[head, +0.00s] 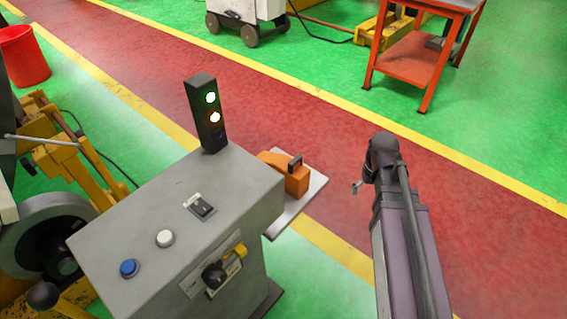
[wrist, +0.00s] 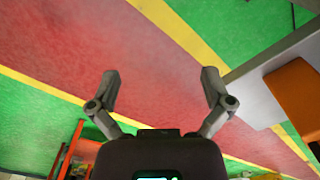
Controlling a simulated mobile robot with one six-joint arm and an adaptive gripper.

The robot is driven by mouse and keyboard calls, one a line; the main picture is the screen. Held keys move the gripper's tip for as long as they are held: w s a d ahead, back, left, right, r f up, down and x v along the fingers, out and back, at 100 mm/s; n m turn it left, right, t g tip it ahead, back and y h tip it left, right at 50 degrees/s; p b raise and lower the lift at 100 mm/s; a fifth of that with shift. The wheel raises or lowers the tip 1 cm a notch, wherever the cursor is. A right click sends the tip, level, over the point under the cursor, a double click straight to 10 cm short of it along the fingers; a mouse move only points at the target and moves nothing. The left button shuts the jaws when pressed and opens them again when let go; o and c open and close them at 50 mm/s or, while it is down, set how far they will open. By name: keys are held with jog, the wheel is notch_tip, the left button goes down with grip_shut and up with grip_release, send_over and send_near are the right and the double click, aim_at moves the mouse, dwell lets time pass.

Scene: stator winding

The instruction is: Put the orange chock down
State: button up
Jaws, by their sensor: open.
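The orange chock (head: 288,174) has a dark handle on top. It rests on a light grey plate (head: 300,205) beside the grey control cabinet, and the cabinet hides part of it. In the wrist view the chock (wrist: 298,95) shows at the right edge on the plate (wrist: 258,93). My gripper (wrist: 158,80) is open and empty, its two fingers spread over the red and green floor, to one side of the chock and apart from it. In the head view my arm is at the right, with only a small part of the gripper (head: 357,187) showing.
The grey control cabinet (head: 180,215) with buttons, a switch and a signal light (head: 206,113) stands left of the chock. Yellow machinery (head: 60,150) and a red bin (head: 22,57) are at the left. An orange cart (head: 415,62) stands at the back right. The red floor lane is clear.

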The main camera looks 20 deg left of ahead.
jog(key=w+a+r+n+p, duration=0.35)
jog(key=a+r+p, duration=0.35)
jog(key=a, duration=0.6)
notch_tip(320, 180, up, 8)
jog(key=n+p, duration=0.6)
send_over(282, 161)
jog(key=shift+f, duration=0.1)
jog(key=shift+f, duration=0.1)
notch_tip(282, 161, down, 8)
jog(key=b, duration=0.8)
jog(key=shift+f, duration=0.25)
jog(key=shift+w+f+b, duration=0.1)
jog(key=shift+f+b, duration=2.5)
jog(key=shift+b, duration=0.2)
jog(key=c, duration=1.1)
